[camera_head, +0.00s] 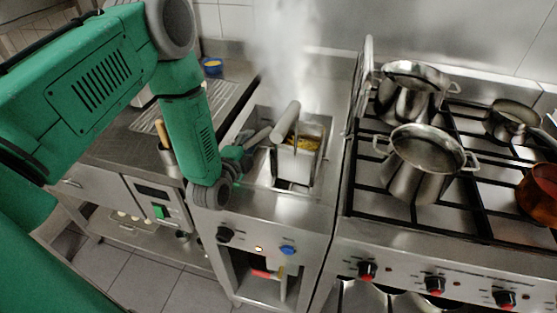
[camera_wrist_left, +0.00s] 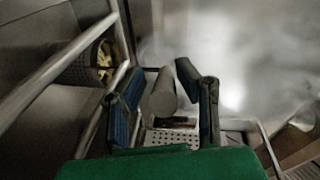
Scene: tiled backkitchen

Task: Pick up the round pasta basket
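A metal pasta basket (camera_head: 292,167) with yellow pasta sits in the steaming cooker well; its outline looks boxy in the head view, so I cannot confirm it is round. A thick grey cylindrical handle (camera_head: 287,120) rises beside it. My left gripper (camera_head: 252,150) is at the left of the well. In the left wrist view its fingers (camera_wrist_left: 162,98) are spread, with the end of a grey handle (camera_wrist_left: 160,103) between them and a perforated metal surface (camera_wrist_left: 165,137) below. Another perforated basket (camera_wrist_left: 82,68) with pasta shows at upper left. My right gripper is not in view.
Steam (camera_head: 283,45) rises over the cooker. A metal pot (camera_head: 418,180) and other pots stand on the gas stove (camera_head: 460,225) at right. A utensil holder (camera_head: 167,157) and blue bowl (camera_head: 212,68) are on the left counter.

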